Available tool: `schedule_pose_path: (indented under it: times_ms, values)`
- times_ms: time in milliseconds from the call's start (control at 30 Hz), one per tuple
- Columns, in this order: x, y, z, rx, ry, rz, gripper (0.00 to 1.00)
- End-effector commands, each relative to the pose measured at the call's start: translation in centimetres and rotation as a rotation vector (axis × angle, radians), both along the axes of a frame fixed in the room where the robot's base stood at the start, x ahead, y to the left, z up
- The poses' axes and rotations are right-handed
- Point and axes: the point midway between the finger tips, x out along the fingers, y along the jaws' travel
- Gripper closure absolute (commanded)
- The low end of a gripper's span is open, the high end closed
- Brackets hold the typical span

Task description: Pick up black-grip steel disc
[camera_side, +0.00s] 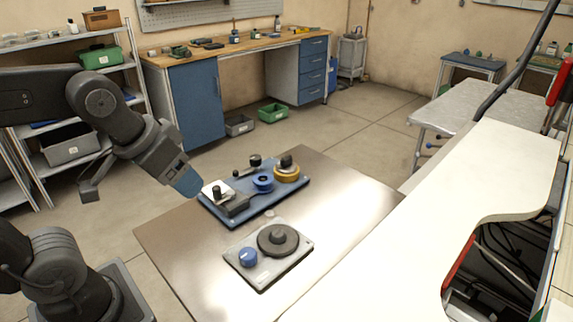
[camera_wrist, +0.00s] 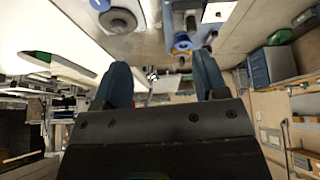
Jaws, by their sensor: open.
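A round dark grey disc with a raised black centre (camera_side: 277,239) sits on a light grey plate (camera_side: 262,277) near the table's front; it best fits the black-grip steel disc. It also shows in the wrist view as a grey disc (camera_wrist: 118,20) at the top. My gripper (camera_side: 187,183) is above the table's left side, at the left end of a blue board (camera_side: 310,186) and apart from the disc. In the wrist view my gripper (camera_wrist: 160,68) has its blue fingers wide apart with nothing between them.
A blue knob (camera_side: 247,257) stands beside the disc on the plate. The blue board carries a gold reel (camera_side: 286,173), a blue reel (camera_side: 263,183) and a grey block (camera_side: 236,206). The metal table (camera_side: 180,250) is bare at left. A white counter (camera_side: 400,255) borders it at right.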

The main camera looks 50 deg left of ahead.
Motion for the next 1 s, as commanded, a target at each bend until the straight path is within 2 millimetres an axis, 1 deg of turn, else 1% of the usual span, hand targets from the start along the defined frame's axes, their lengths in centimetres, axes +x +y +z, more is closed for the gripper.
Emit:
schedule_pose_path:
  times_ms: [33, 67, 167, 200, 267, 300, 367, 400, 533, 600, 700, 833, 900, 1000]
  values:
    - [1.3, 0.1, 0.9, -0.024, 0.020, 0.052, 0.34]
    - [2.1, 0.2, 1.5, -0.040, 0.034, 0.091, 0.34]
    - [5.5, 0.6, 3.5, -0.103, 0.087, 0.247, 0.34]
    - [7.0, 0.8, 4.2, -0.127, 0.110, 0.316, 0.34]
    - [9.2, 1.2, 5.0, -0.162, 0.142, 0.418, 0.34]
    - [10.8, 1.4, 5.4, -0.184, 0.162, 0.487, 0.34]
    - [13.0, 1.8, 5.8, -0.213, 0.194, 0.592, 0.34]
    - [14.5, 2.1, 6.0, -0.231, 0.213, 0.662, 0.34]
    - [19.4, 3.1, 5.9, -0.282, 0.272, 0.895, 0.34]
    - [21.9, 3.7, 5.3, -0.303, 0.301, 1.020, 0.34]
    - [25.0, 4.5, 4.3, -0.325, 0.334, 1.184, 0.34]
    - [27.6, 5.4, 3.0, -0.340, 0.361, 1.347, 0.34]
    - [28.5, 5.7, 2.4, -0.345, 0.369, 1.404, 0.34]
    - [29.1, 5.9, 1.9, -0.347, 0.375, 1.449, 0.34]
